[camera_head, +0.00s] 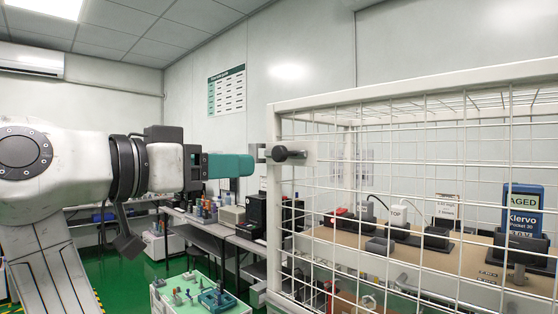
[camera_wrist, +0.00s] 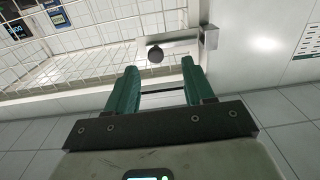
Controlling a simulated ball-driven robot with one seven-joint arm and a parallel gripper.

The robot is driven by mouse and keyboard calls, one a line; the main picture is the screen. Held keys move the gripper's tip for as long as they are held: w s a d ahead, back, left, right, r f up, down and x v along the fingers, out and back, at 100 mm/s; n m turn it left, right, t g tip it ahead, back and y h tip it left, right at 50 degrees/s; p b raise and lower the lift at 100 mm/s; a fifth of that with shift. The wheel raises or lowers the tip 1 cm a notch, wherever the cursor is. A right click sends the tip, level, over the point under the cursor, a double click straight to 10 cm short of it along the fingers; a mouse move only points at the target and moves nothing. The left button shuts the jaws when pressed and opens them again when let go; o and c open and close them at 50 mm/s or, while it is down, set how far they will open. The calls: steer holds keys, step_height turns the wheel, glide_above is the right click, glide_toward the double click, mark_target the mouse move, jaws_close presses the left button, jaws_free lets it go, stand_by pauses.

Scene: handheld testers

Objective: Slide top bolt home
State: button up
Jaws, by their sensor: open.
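The top bolt shows as a dark round knob (camera_head: 281,154) on a pale plate (camera_head: 309,153) near the upper left corner of the white mesh cage (camera_head: 400,84). In the wrist view the knob (camera_wrist: 155,54) lies just beyond my fingertips, between them in the picture. A pale bracket (camera_wrist: 211,38) stands to the right of the plate there. My gripper (camera_head: 250,165) is at the left of the cage post, its teal fingers pointing right toward the knob. In the wrist view my gripper (camera_wrist: 159,68) is open, with nothing between the fingers. The bolt's rod cannot be made out.
A pale table with small items (camera_head: 195,292) is at lower left of the cage. A bench (camera_head: 205,224) runs along the wall behind.

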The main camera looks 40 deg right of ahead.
mark_target(276, 154)
steer(key=shift+m, duration=0.3)
steer(key=d, duration=0.3)
steer(key=d+r, duration=0.1)
steer(key=d, duration=0.3)
steer(key=d+p, duration=0.1)
steer(key=d, duration=0.2)
steer(key=shift+s+d+r, duration=0.2)
steer(key=shift+s, duration=0.15)
steer(key=shift+c, duration=0.2)
jaws_close()
